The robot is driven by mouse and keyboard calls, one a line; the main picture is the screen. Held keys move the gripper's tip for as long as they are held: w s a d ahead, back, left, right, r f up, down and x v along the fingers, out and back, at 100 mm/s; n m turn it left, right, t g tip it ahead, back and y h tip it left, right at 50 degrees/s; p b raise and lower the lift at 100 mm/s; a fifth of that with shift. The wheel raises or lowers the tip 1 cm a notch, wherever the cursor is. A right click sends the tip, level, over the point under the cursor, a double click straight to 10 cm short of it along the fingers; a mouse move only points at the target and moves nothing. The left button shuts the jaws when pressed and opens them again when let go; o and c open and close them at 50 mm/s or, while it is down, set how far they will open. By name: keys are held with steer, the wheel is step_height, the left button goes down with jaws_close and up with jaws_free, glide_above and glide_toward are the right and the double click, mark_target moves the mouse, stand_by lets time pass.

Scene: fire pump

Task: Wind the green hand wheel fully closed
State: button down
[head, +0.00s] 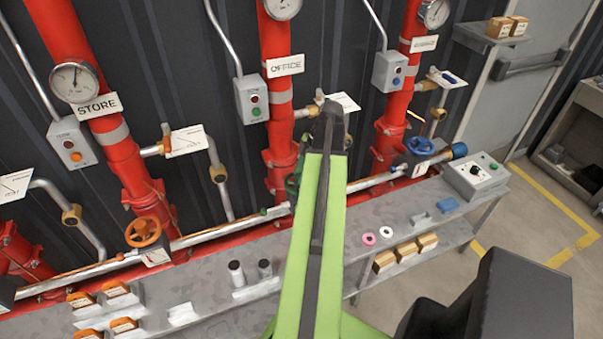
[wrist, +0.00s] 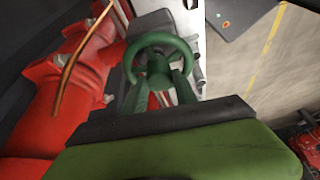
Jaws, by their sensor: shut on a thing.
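The green hand wheel (wrist: 160,38) is in the upper middle of the wrist view, with its round rim and central hub showing. My gripper (wrist: 160,84) is at the near side of the wheel, its jaws shut on it. Exactly which part of the wheel lies between the fingertips is hard to tell. In the head view the green hand wheel (head: 293,186) shows only as a sliver on the pipe below the OFFICE riser. My green arm covers the rest of it, and the fingertips are hidden there.
An orange hand wheel (head: 143,231) is on the pipe to the left, and a blue one (head: 418,147) to the right. Red risers (head: 275,95) stand behind. A grey bench (head: 215,260) below carries boxes and small parts. Clear floor (head: 535,215) lies at the right.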

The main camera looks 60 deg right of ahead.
steer(key=m, duration=0.1)
steer(key=m+t+h, duration=0.1)
steer(key=m, duration=0.1)
steer(key=shift+s+a+m, duration=0.15)
steer(key=shift+a+m, duration=0.15)
steer(key=shift+a, duration=0.05)
steer(key=m+h, duration=0.1)
steer(key=m, duration=0.2)
steer(key=shift+m, duration=0.3)
steer(key=shift+d+m+t+h, duration=0.2)
steer(key=shift+m+t+h, duration=0.1)
steer(key=shift+m, duration=0.2)
steer(key=c, duration=1.1)
jaws_free()
